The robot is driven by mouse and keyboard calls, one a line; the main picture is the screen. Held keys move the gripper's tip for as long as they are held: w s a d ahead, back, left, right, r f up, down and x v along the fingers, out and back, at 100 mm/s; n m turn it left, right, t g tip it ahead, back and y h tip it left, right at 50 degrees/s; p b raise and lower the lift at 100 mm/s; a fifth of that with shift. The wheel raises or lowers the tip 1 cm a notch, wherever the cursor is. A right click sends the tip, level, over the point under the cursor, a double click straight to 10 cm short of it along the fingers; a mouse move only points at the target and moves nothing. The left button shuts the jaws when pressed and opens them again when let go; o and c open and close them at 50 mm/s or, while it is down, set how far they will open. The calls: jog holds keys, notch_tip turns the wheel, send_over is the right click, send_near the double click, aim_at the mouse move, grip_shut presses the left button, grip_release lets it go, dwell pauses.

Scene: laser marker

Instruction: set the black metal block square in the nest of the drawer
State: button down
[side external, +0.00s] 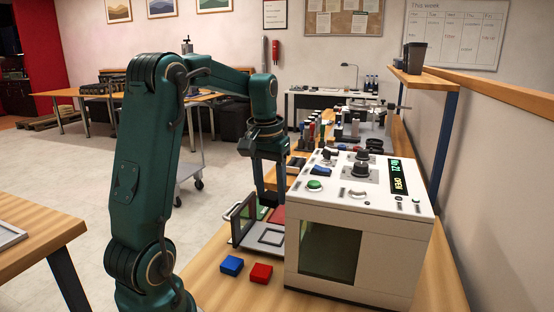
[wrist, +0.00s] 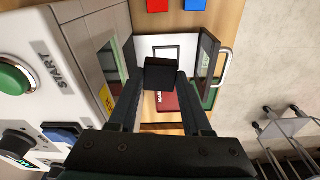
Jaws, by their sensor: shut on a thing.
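The black metal block (wrist: 160,74) is held between the fingertips of my gripper (wrist: 161,84) in the wrist view. In the side external view my gripper (side external: 271,196) hangs down beside the machine, over the far part of the drawer, and I cannot tell the block from the dark fingers there. The drawer (side external: 247,239) is pulled out from the machine's side. The nest (side external: 272,237) is a dark square outline on its pale floor; it also shows in the wrist view (wrist: 167,45), partly hidden behind the block. The block appears above the drawer, but its height is unclear.
The white laser machine (side external: 350,235) stands right of the drawer, its display reading OPEN. A blue block (side external: 232,265) and a red block (side external: 261,273) lie on the bench in front. A red lettered item (wrist: 167,103) lies beyond the fingers. The drawer's front panel (wrist: 206,60) stands upright.

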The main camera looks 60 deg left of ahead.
aim_at(274, 237)
jog(key=shift+n, duration=0.8)
jog(key=a+f, duration=0.1)
jog(key=f, duration=0.3)
jog(key=w+a+f, duration=0.1)
jog(key=f, duration=0.3)
jog(key=w+a+f, duration=0.1)
jog(key=f, duration=0.3)
jog(key=shift+w+a+f, duration=0.1)
jog(key=shift+a, duration=0.3)
jog(key=shift+f, duration=0.1)
jog(key=shift+f, duration=0.1)
jog(key=shift+c, duration=1.7)
grip_release()
notch_tip(274, 237, up, 12)
jog(key=s+d, duration=0.1)
jog(key=shift+r, duration=0.2)
